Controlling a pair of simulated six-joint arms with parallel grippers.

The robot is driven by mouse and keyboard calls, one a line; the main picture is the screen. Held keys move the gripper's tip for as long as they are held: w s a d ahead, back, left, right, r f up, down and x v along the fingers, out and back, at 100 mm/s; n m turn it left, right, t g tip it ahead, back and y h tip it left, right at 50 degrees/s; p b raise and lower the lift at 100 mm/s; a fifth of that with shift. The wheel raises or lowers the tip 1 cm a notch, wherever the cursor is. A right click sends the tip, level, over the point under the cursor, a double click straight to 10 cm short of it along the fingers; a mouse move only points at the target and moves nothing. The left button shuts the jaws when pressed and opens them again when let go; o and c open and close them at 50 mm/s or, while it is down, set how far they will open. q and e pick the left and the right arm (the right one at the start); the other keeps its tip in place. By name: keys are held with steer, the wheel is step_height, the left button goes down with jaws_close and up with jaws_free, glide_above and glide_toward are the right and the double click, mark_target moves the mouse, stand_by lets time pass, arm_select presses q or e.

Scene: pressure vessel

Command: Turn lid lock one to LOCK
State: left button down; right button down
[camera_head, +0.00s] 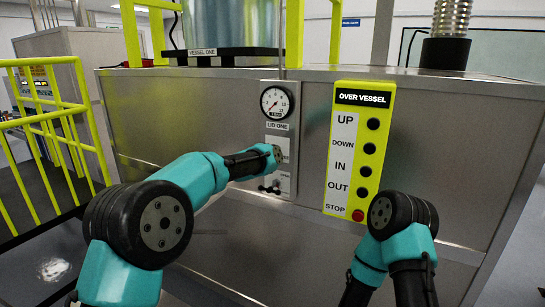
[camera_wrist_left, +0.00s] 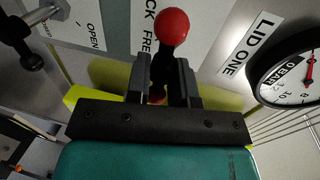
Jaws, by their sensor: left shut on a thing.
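The lid lock one lever with a red ball knob (camera_wrist_left: 171,27) shows in the left wrist view. My left gripper (camera_wrist_left: 163,68) is shut on the lever just below the knob, one dark finger on each side. The labels FREE (camera_wrist_left: 148,38) and a partly covered word ending in "CK" lie on the panel behind it. In the head view the LID ONE panel (camera_head: 281,126) stands on the vessel's metal front. My left wrist covers the lever and the left gripper's fingers there. My right gripper is out of view; only its arm shows at the lower right.
A round pressure gauge (camera_head: 276,102) sits above the lever. A black valve handle (camera_head: 268,189) sits below it, beside an OPEN label (camera_wrist_left: 92,36). A yellow button box (camera_head: 358,150) is to the right. Yellow railings (camera_head: 48,130) stand at the left.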

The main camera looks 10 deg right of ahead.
arm_select(q)
steer(key=shift+s+d+f, duration=0.1)
steer(key=shift+d+f, duration=0.05)
steer(key=shift+f, duration=0.3)
steer(key=c, duration=1.1)
jaws_free()
steer(key=shift+r, duration=0.1)
steer(key=shift+c, duration=0.2)
steer(key=shift+r, duration=0.15)
steer(key=v, duration=1.7)
steer(key=shift+a, duration=0.3)
